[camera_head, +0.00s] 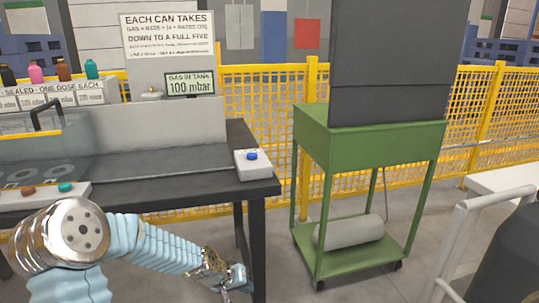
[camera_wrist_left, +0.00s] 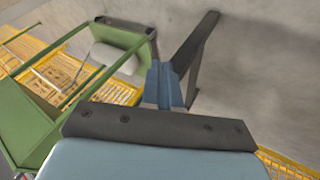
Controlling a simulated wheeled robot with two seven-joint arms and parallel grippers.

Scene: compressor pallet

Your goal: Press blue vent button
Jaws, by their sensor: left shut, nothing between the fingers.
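The blue vent button (camera_head: 252,156) sits on top of a small white box (camera_head: 253,171) at the front right corner of the dark table. My left gripper (camera_head: 234,287) is low, below the table's edge and a little left of the button box in the head view. It is shut and empty, apart from the button. In the left wrist view, my left gripper (camera_wrist_left: 178,88) shows over the grey floor, and the button is not seen there. My right gripper is not in view.
A display (camera_head: 190,84) reads 100 mbar. A white strip with red (camera_head: 28,190) and green (camera_head: 65,187) buttons lies at the table's front left. A green cart (camera_head: 367,150) stands right of the table, with a grey cylinder (camera_head: 349,232) on its lower shelf. Yellow fencing runs behind.

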